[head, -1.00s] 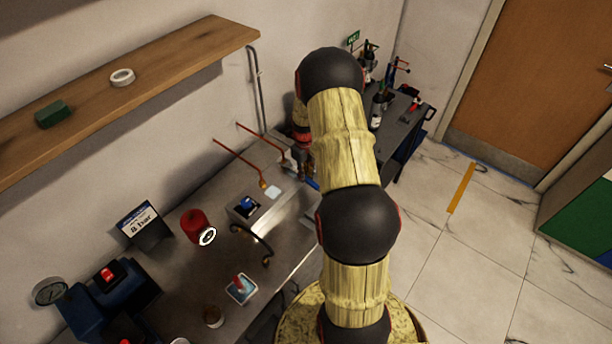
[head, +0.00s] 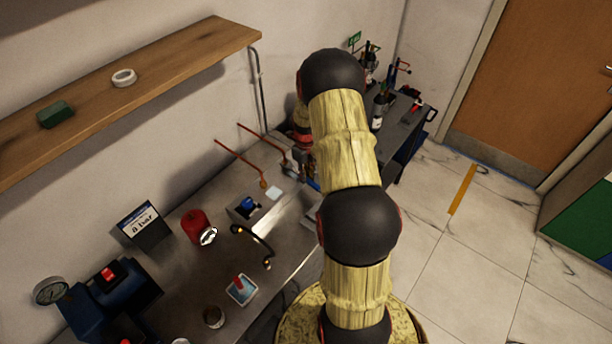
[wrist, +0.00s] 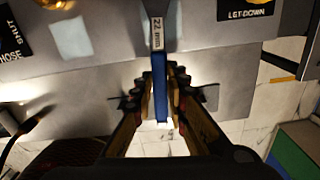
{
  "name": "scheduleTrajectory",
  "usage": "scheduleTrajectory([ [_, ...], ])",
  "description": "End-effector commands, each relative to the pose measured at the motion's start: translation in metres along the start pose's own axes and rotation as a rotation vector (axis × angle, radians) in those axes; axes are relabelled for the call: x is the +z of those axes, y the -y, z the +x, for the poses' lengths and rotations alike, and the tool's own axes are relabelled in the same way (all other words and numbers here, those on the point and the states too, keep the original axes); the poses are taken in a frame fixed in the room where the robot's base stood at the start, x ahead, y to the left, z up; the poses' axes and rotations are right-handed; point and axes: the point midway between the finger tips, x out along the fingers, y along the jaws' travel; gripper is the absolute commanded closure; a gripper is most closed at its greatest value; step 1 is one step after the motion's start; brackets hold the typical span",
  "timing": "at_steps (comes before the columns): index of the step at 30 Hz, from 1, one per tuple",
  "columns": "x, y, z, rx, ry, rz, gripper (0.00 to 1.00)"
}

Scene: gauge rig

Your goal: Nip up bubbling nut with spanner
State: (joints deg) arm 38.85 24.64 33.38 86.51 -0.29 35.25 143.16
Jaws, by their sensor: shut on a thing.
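A blue spanner (wrist: 161,97) marked "22 mm" is held in my gripper (wrist: 164,80), its handle between the two fingers and its labelled end pointing up the wrist view. The spanner's jaw end is out of frame or hidden. A brass fitting (wrist: 250,3) shows at the top right edge, above a "LET-DOWN" label. Another brass fitting (wrist: 57,3) is cut off at the top left. I cannot tell which nut bubbles; no bubbles show. In the head view my arm mostly hides the gripper, and a bit of blue (head: 313,184) shows beside it.
Copper pipes (head: 240,153) rise near the gripper. A wooden shelf (head: 180,65) hangs above.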

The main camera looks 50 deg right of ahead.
Motion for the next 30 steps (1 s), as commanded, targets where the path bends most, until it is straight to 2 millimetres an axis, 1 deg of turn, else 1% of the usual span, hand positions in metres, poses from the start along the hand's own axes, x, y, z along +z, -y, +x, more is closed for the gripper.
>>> scheduleTrajectory([
  [13,0.001,-0.001,-0.001,-0.001,0.001,0.006,1.00],
  [26,0.002,-0.016,0.000,0.000,-0.001,0.130,1.00],
  [30,0.002,-0.015,0.000,0.000,0.000,0.130,1.00],
])
